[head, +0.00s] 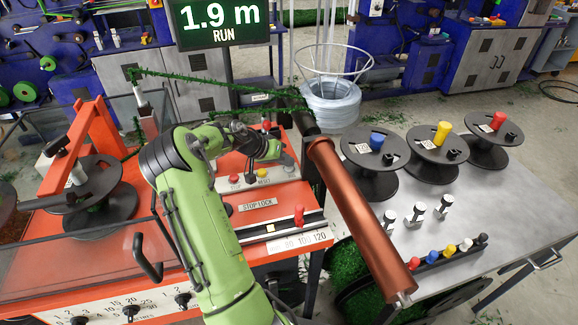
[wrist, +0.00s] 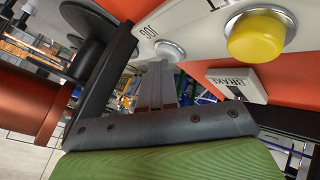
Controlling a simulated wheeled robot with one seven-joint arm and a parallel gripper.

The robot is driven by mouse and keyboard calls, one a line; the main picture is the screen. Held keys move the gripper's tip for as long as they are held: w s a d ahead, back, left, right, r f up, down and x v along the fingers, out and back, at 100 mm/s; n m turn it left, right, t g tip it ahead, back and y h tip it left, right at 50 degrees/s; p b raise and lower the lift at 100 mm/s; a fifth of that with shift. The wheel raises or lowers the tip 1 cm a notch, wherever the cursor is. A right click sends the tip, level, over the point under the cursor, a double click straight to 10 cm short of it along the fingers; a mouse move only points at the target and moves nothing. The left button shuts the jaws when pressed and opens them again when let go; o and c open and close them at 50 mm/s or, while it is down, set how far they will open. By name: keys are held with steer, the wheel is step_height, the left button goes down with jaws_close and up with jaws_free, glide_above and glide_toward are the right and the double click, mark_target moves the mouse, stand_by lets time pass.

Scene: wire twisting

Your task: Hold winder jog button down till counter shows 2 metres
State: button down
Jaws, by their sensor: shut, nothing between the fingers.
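The counter display (head: 222,20) at the top of the head view reads 1.9 m, with RUN below it. The jog button (wrist: 171,49), in a pale round collar beside the JOG label, shows in the wrist view on the white panel. My gripper (wrist: 160,70) is shut and empty, its fingertips at the jog button's near edge, apparently pressed against it. The fingers hide part of the button. In the head view my green arm reaches over the orange machine, and the jog button cannot be made out there.
A yellow button (wrist: 256,37) sits beside the jog button, with a BRAKE label (wrist: 236,84) close by. A copper-coloured roller (head: 360,215) slants along the right of my arm. Several black spools, one with a blue knob (head: 377,140), stand on the grey table (head: 470,215).

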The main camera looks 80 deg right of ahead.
mark_target(286, 168)
steer(key=shift+r+p, duration=0.65)
steer(key=shift+r, duration=0.3)
step_height(286, 168, up, 5)
steer(key=p, duration=0.3)
stand_by(0.3)
